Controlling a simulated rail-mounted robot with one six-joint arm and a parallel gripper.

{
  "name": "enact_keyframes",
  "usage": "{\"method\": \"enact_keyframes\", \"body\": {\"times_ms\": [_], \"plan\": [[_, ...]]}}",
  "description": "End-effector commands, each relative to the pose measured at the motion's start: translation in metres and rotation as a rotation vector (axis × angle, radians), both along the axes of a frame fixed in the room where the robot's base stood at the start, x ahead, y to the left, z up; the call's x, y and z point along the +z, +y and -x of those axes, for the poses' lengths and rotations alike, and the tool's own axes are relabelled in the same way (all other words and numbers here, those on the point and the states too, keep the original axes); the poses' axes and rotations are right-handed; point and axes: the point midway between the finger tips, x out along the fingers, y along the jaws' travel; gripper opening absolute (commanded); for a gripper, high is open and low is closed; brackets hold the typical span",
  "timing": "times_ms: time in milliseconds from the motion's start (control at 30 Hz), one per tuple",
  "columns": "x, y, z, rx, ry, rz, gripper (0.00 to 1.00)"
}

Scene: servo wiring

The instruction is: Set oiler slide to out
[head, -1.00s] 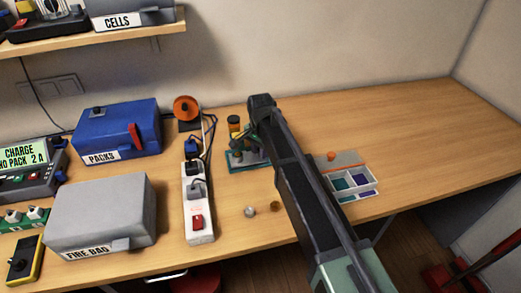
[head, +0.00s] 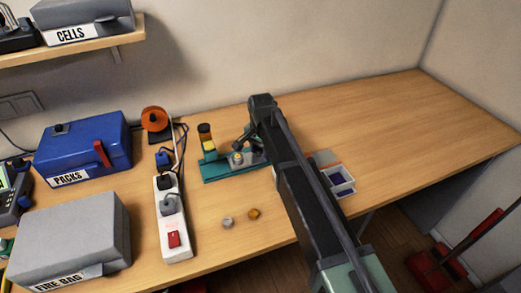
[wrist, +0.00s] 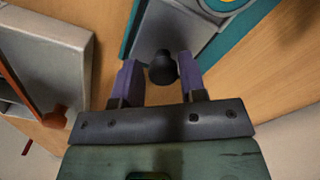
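The oiler (head: 232,163) stands on a teal base, with an amber bottle (head: 205,136) at its left end and a round yellow part in the middle. In the wrist view a grey plate (wrist: 188,32) lies along the teal base (wrist: 238,38). A black knob (wrist: 162,69) stands at the plate's end. In the head view my arm hides the right end of the oiler and most of my gripper.
A parts tray (head: 341,181) lies right of my arm, partly hidden. A power strip (head: 173,215) stands left of the oiler. Two small round pieces (head: 228,223) lie in front. The bench is clear on the far right.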

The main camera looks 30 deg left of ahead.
Motion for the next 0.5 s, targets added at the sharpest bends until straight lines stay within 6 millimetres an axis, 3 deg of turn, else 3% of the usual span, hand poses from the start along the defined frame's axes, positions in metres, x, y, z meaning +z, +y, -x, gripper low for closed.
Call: {"method": "enact_keyframes", "body": {"times_ms": [100,333,500], "plan": [[0.0,0.001,0.001,0.001,0.001,-0.001,0.52],[0.001,0.001,0.001,0.001,0.002,-0.001,0.52],[0.019,0.001,0.002,0.001,0.003,-0.001,0.52]]}}
